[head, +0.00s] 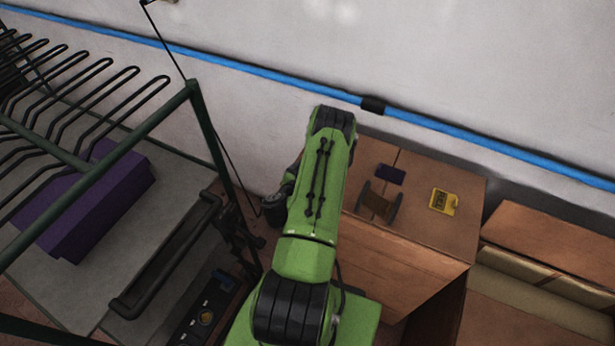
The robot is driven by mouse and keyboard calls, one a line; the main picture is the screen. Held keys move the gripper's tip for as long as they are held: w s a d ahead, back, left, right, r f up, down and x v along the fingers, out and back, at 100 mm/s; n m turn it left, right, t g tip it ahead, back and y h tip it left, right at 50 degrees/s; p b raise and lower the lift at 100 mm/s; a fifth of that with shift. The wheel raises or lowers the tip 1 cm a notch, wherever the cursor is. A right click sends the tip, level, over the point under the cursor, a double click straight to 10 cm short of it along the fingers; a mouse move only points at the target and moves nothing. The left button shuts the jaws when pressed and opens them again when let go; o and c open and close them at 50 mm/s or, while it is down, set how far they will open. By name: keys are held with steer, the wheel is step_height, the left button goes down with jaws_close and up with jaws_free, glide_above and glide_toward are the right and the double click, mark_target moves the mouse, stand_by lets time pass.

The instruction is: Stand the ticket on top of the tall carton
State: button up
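A yellow tag with dark print, which looks like the ticket (444,201), is on top of a brown carton (425,255) right of my arm. The tag seems to lie flat near the carton's right side. This carton looks like the tall one; its top has a seam down the middle. My green arm rises from the bottom and covers the carton's left part. A dark part of my arm shows at its left side.
An open carton (520,310) is at right. A green rack (205,120) and purple box (90,205) stand left. A wall is behind.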

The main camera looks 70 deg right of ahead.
steer(key=p+v, duration=0.2)
steer(key=v, duration=0.4)
steer(key=shift+r+p, duration=0.2)
steer(key=shift+p, duration=0.2)
steer(key=shift+a+f, duration=0.1)
steer(key=shift+a, duration=0.1)
